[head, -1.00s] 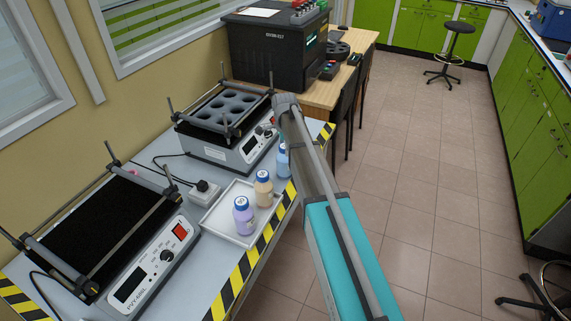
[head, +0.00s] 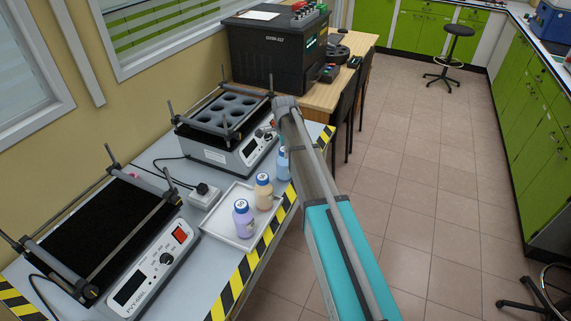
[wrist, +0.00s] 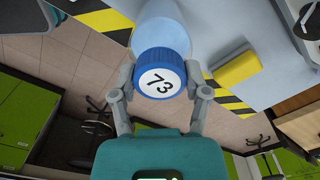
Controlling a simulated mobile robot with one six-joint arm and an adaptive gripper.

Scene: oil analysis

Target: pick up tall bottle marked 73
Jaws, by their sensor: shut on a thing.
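The tall bottle marked 73 (wrist: 165,35) has a light blue body and a dark blue cap with a white label reading 73. In the wrist view my gripper (wrist: 162,80) has one finger on each side of its cap and is shut on it. In the head view the blue bottle (head: 283,166) is partly hidden behind my arm, at the right end of the tray; the gripper's fingers are hard to make out there. I cannot tell whether the bottle touches the surface below.
A white tray (head: 222,228) holds a purple bottle (head: 243,220) and a beige bottle (head: 264,194). Shaker machines stand at the front left (head: 150,262) and behind the tray (head: 235,150). A yellow block-like thing (wrist: 236,68) shows in the wrist view. Open floor lies right of the bench.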

